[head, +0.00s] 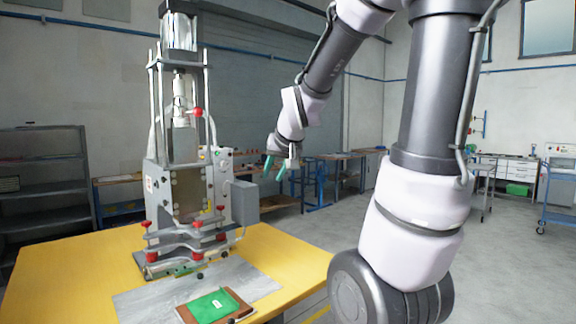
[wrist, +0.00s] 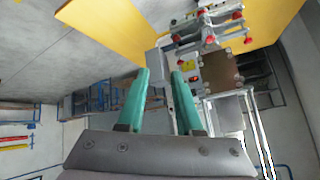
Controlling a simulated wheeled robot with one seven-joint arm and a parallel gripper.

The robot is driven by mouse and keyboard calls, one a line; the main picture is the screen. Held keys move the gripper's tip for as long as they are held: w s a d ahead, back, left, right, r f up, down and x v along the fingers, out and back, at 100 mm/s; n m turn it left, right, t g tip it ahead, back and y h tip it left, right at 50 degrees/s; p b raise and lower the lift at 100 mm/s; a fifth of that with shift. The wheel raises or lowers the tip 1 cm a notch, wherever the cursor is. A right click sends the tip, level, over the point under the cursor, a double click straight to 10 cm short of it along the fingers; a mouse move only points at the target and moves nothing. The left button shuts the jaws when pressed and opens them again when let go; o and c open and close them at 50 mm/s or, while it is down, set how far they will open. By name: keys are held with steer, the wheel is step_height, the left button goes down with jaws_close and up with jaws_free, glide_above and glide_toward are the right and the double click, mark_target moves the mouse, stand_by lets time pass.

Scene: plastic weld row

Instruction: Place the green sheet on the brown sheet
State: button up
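The green sheet (head: 211,306) lies flat at the front of the yellow table. A brown flat piece (head: 241,303), which looks like the brown sheet, shows around its edges, so the green overlaps it from above. I cannot tell whether the two are in direct contact. My gripper (head: 276,168) is up in the air, right of the press and well away from both sheets. Its teal fingers are apart with nothing between them, as the wrist view (wrist: 161,76) also shows. Neither sheet can be made out in the wrist view.
A tall press (head: 180,150) with red knobs stands on the yellow table (head: 60,275), behind the sheets. A grey plate (head: 140,304) lies under them. A small dark object (head: 241,314) is at the brown piece's right edge. Open floor lies to the right.

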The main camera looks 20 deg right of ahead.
steer(key=s+a+r+g+y, duration=0.1)
steer(key=s+r, duration=0.1)
steer(key=s, duration=0.6)
steer(key=s+a+r+m, duration=0.1)
steer(key=s+a+r, duration=0.1)
steer(key=s, duration=0.7)
steer(key=shift+s+a+r+g+y, duration=0.2)
steer(key=shift+r+g+y, duration=0.15)
steer(key=shift+g+y, duration=0.05)
